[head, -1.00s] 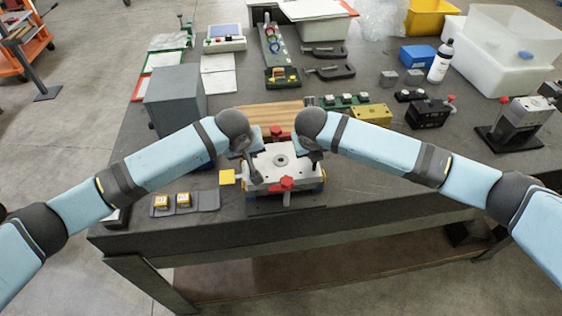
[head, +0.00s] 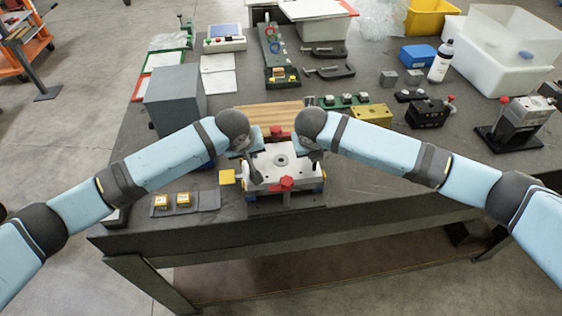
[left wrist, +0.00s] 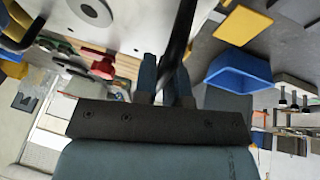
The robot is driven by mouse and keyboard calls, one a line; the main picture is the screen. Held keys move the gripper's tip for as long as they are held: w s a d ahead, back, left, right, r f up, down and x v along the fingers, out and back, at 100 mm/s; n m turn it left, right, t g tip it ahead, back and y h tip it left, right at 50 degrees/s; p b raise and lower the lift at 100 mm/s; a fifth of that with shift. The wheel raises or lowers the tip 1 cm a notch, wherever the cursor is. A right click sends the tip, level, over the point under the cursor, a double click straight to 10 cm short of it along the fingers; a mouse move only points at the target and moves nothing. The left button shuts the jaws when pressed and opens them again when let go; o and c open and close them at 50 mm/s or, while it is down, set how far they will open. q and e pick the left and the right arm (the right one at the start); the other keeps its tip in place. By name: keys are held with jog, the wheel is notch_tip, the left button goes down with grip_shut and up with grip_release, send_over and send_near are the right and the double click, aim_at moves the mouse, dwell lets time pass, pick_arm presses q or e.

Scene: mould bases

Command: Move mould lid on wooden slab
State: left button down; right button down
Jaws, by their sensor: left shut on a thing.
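The mould lid (head: 280,161) is a pale metal plate with a round central hole, sitting at the mould base (head: 285,201); I cannot tell whether there is a gap between them. Its underside or face fills the top of the left wrist view (left wrist: 130,14). My left gripper (head: 252,160) is shut on a dark handle of the lid at its left side; its fingers (left wrist: 165,76) show around the dark bar. My right gripper (head: 311,156) is at the lid's right handle, its fingers mostly hidden. The wooden slab (head: 268,114) lies just behind the mould, partly hidden by my arms.
A yellow plate (head: 227,177) lies close by. A green strip with small parts and a yellow block (head: 372,114) sit right of the slab. The table's right front is clear.

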pick_arm(q)
jog(key=shift+w+r, duration=0.1)
jog(key=shift+r, duration=0.1)
pick_arm(e)
jog(key=shift+w+r, duration=0.1)
jog(key=shift+r, duration=0.1)
